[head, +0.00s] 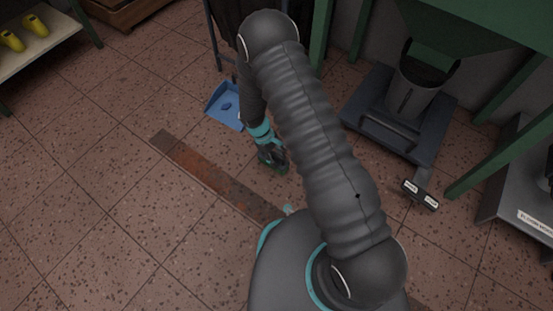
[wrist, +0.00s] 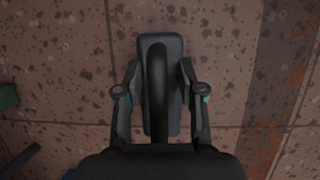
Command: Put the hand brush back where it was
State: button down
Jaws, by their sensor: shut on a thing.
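The hand brush (wrist: 173,60) shows in the wrist view as a dark slate block with a black handle running along its middle. My gripper (wrist: 160,88) has one finger on each side of it and is shut on it. In the head view my gripper (head: 273,158) points down low over the tiled floor, right of the blue dustpan (head: 218,112). The brush cannot be made out clearly there behind the gripper. I cannot tell whether it touches the floor.
A rusty metal strip (head: 215,172) crosses the floor left of my gripper. A scale (head: 393,128) with a dark bucket (head: 408,97) stands at the right among green legs (head: 490,160). A shelf (head: 45,50) with yellow lasts is at the far left. The left floor is open.

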jog(key=shift+f, duration=0.25)
jog(key=c, duration=0.7)
grip_release()
jog(key=shift+r, duration=0.15)
